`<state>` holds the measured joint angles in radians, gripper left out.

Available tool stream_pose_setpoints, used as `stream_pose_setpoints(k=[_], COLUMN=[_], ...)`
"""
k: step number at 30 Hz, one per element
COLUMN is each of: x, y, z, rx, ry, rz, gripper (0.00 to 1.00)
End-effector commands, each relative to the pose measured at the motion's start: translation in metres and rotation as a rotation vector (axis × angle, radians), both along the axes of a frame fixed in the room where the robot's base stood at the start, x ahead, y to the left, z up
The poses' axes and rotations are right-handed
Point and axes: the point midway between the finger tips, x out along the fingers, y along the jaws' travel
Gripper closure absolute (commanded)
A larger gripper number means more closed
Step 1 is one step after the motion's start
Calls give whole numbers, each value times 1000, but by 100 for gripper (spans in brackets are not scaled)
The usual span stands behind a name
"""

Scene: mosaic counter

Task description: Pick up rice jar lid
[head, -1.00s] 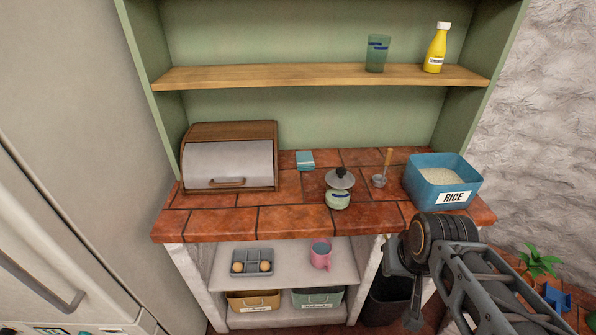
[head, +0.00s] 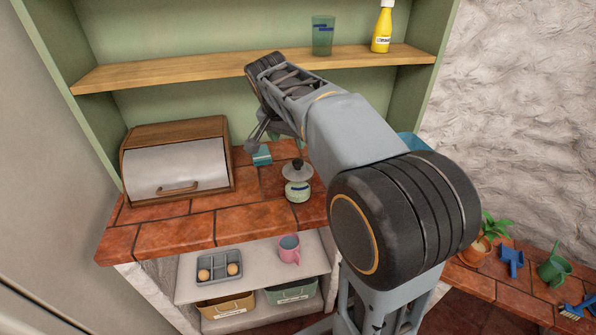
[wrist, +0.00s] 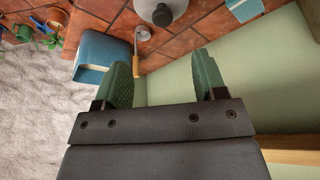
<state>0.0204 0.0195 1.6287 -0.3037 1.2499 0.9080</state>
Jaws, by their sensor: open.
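The rice jar lid (head: 298,173) is a grey domed disc with a dark knob. It sits on a small pale green jar (head: 298,192) on the tiled counter. In the wrist view the lid (wrist: 158,8) is at the top edge, partly cut off, with its dark knob in sight. My gripper (head: 276,140) is above the counter, behind and a little left of the jar in the head view. In the wrist view my gripper (wrist: 164,78) has its two green-padded fingers apart, with nothing between them. The lid is beyond the fingertips, not touched.
A blue rice bin (wrist: 100,55) and a wooden-handled scoop (wrist: 137,55) stand near the jar; my arm mostly hides the bin in the head view. A bread box (head: 176,165) is left. The wooden shelf (head: 160,73) is above.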

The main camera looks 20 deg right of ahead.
Motion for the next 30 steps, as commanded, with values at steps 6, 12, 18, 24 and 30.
stream_pose_setpoints(k=[6,12,18,24,30], x=[15,22,26,30,37], y=[-15,-26,-31,-35,-42], z=[-28,-58,-73,-85,-110], rx=[-5,-4,-5,-4,-4], ry=[-6,-6,-7,-6,-7], rz=[-51,-51,-50,-50,-50], gripper=[35,35,35,35,35])
